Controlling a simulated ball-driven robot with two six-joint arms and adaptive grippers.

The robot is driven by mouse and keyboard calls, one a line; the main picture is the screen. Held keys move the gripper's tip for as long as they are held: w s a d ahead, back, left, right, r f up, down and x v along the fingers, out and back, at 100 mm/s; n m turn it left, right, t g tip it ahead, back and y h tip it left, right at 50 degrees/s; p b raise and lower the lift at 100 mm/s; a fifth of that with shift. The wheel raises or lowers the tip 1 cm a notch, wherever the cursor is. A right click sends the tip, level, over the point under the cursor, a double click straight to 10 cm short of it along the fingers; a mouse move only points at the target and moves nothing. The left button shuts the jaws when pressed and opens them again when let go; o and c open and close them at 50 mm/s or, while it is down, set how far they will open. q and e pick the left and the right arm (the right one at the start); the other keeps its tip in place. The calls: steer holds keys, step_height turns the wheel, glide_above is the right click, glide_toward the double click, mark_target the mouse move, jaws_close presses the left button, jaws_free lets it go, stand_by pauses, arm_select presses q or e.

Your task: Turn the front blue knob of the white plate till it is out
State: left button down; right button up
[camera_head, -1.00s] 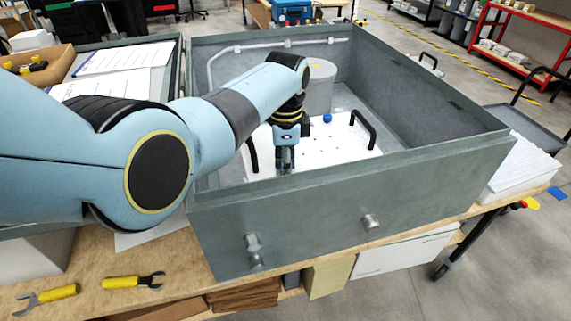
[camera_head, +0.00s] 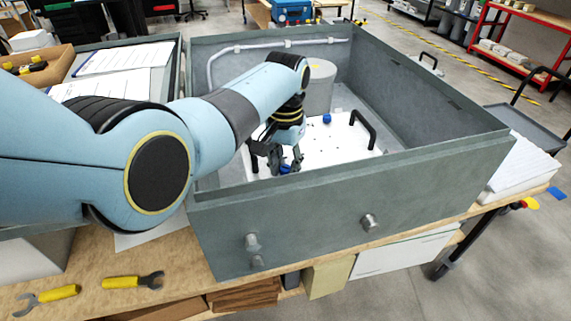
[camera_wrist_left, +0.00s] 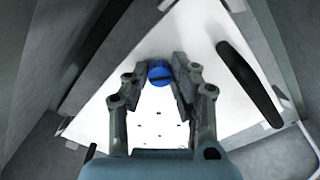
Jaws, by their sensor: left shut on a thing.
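The white plate (camera_head: 345,145) lies inside the grey open box, with a black handle (camera_head: 364,128) at its right. The front blue knob (camera_head: 285,169) is on the near part of the plate. My left gripper (camera_head: 284,166) points down at it and is shut on it. In the left wrist view, the slotted blue knob (camera_wrist_left: 159,74) sits between the two fingertips (camera_wrist_left: 163,70). Whether the knob has lifted from the plate cannot be told. A second blue knob (camera_head: 327,118) is at the plate's back and stands free. My right gripper is not in view.
The box's tall front wall (camera_head: 350,215) stands close in front of the gripper. A grey cylinder (camera_head: 320,85) stands behind the plate. Two yellow-handled wrenches (camera_head: 130,281) lie on the wooden bench at the front left.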

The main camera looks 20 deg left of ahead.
arm_select(q)
steer(key=n, duration=0.7)
steer(key=shift+s+f, duration=0.15)
steer(key=shift+f, duration=0.05)
steer(key=n, duration=0.8)
steer(key=shift+d, duration=0.1)
steer(key=n, duration=0.4)
steer(key=shift+s+f, duration=0.1)
steer(key=n, duration=0.4)
steer(key=shift+n, duration=0.3)
steer(key=n, duration=0.3)
steer(key=shift+n, duration=0.4)
steer(key=n, duration=0.3)
steer(key=shift+f+n, duration=0.1)
steer(key=shift+n, duration=0.6)
steer(key=n+b, duration=0.4)
steer(key=b, duration=0.9)
steer(key=shift+f, duration=0.15)
steer(key=shift+n+b, duration=0.4)
steer(key=shift+b, duration=0.2)
steer(key=shift+r, duration=0.2)
steer(key=shift+r, duration=0.1)
